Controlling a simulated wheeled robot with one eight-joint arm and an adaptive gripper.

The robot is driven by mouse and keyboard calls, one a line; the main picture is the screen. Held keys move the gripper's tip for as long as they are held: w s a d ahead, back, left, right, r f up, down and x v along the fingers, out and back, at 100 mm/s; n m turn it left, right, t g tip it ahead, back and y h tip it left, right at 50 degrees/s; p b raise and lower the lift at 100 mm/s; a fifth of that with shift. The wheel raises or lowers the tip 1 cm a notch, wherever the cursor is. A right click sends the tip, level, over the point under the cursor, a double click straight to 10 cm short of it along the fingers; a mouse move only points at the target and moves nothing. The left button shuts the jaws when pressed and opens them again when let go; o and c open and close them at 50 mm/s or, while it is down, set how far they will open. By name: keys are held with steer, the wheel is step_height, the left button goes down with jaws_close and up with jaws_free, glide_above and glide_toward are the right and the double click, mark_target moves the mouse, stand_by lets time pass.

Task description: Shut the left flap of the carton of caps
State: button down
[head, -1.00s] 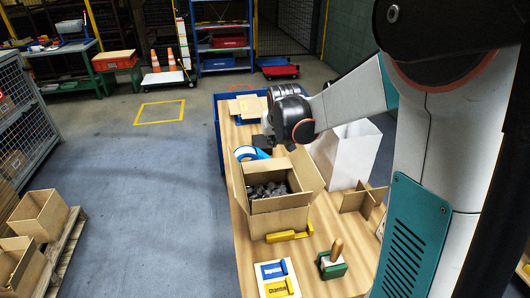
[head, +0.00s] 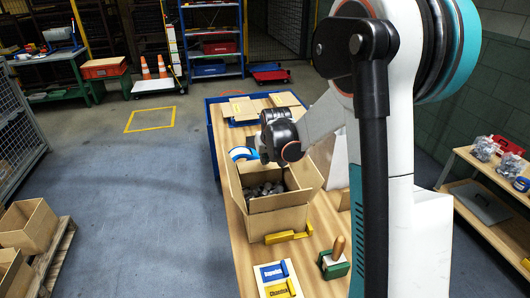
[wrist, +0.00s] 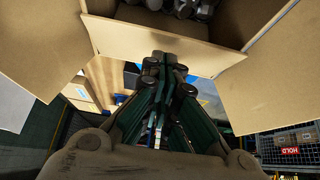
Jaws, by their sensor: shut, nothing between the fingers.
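The open cardboard carton (head: 278,222) stands on the wooden bench top with dark grey caps (head: 264,188) inside. Its left flap (head: 235,186) stands up and leans outward along the left side; its right flap (head: 307,168) slopes outward. In the wrist view the carton's edge (wrist: 165,45), spread flaps and some caps (wrist: 178,7) fill the top. My gripper (wrist: 166,66) is shut and empty, its fingertips close to that edge; I cannot tell whether they touch. In the head view my gripper (head: 263,157) is over the carton's far end, its fingers mostly hidden.
A yellow tool (head: 289,236), labelled blocks (head: 275,274) and a green stamp holder (head: 334,265) lie nearer.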

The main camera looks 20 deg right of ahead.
mark_target(265, 168)
steer(key=shift+s+f, duration=0.1)
steer(key=shift+f, duration=0.45)
steer(key=shift+s+a+f+b, duration=0.1)
steer(key=shift+s+f+b, duration=0.25)
steer(key=shift+f, duration=0.25)
steer(key=shift+s+a+f+b, duration=0.1)
steer(key=shift+s+f+b, duration=0.2)
steer(key=shift+f, duration=0.25)
steer(key=shift+r, duration=0.1)
steer(key=shift+r+p, duration=0.85)
steer(key=shift+r, duration=0.3)
step_height(265, 168, up, 4)
steer(key=p, duration=0.2)
steer(key=shift+p, duration=0.4)
steer(key=s+a+r+p, duration=0.1)
steer(key=s+r+p, duration=0.1)
steer(key=s+r, duration=0.4)
steer(key=shift+s+r, duration=0.2)
steer(key=shift+s, duration=0.15)
